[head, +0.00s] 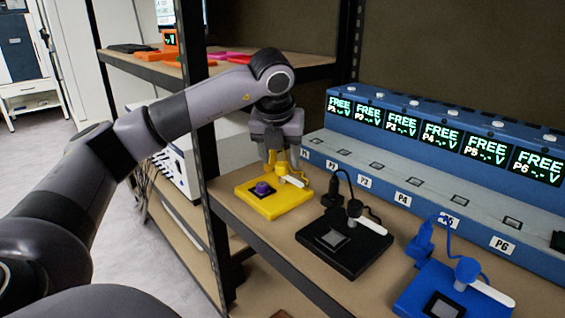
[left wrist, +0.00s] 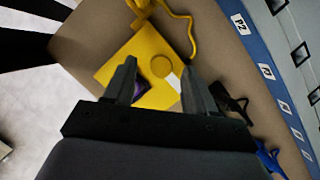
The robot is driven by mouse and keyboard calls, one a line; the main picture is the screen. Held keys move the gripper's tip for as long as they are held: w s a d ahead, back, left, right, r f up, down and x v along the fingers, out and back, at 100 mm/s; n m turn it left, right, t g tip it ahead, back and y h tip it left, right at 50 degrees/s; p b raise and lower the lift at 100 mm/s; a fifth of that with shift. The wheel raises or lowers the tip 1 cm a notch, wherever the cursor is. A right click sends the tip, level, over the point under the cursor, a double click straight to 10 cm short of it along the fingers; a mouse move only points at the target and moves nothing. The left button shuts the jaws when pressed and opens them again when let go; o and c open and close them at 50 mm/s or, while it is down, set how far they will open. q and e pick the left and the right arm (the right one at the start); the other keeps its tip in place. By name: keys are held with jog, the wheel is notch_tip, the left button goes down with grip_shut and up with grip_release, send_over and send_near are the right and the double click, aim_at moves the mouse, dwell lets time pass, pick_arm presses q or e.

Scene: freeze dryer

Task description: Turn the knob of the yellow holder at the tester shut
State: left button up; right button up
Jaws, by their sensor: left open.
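The yellow holder (head: 270,207) lies flat on the shelf in front of the tester (head: 400,180), at the left end of a row of holders. It bears a purple piece (head: 262,188) in its dark socket, and a knob with a white lever (head: 293,181) at its back right. My left gripper (head: 277,165) is above the knob, pointing down, with its fingers apart. In the left wrist view the yellow round knob top (left wrist: 162,66) shows between the two fingertips (left wrist: 158,75), and the lever is partly hidden by a finger. Contact cannot be told. My right gripper is not in view.
A black holder (head: 345,249) and a blue holder (head: 420,300), each with a white lever and cable, stand to the right. A black shelf post (head: 205,150) rises at the left. A yellow cable (left wrist: 192,30) runs behind the yellow holder.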

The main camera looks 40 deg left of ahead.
pick_arm(q)
jog(key=shift+x, duration=0.9)
jog(key=shift+f, duration=0.1)
jog(key=shift+w, duration=0.1)
grip_shut()
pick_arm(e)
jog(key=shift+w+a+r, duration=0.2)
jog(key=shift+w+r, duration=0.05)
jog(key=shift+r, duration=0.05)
